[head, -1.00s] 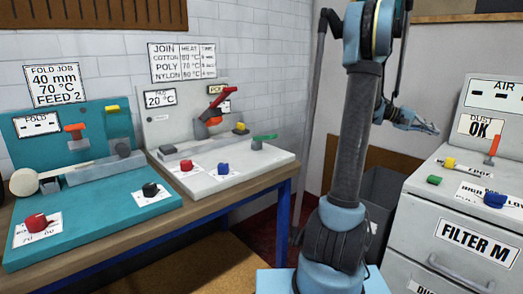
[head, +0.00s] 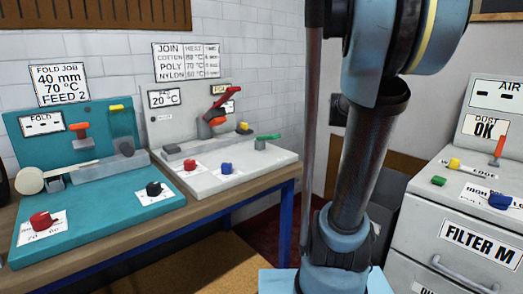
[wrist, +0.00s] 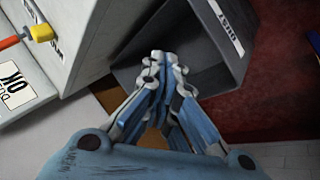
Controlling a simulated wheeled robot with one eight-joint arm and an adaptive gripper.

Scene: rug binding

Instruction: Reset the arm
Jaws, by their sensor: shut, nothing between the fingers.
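My gripper (wrist: 160,65) shows in the wrist view with its blue and grey fingers drawn together at the tips and nothing between them. It points toward a dark grey open bin (wrist: 222,18) with a white label, which lies beyond the fingertips. I cannot tell the gap between them. In the head view my arm stands upright at centre right, and the gripper is hidden or out of the picture.
The grey filter cabinet (head: 425,215) stands right of my arm, with an orange lever (head: 499,148), a yellow knob (head: 454,163) and a blue knob (head: 499,202). A wooden bench (head: 120,235) at left carries a teal fold machine (head: 95,215) and a white joining machine (head: 265,167).

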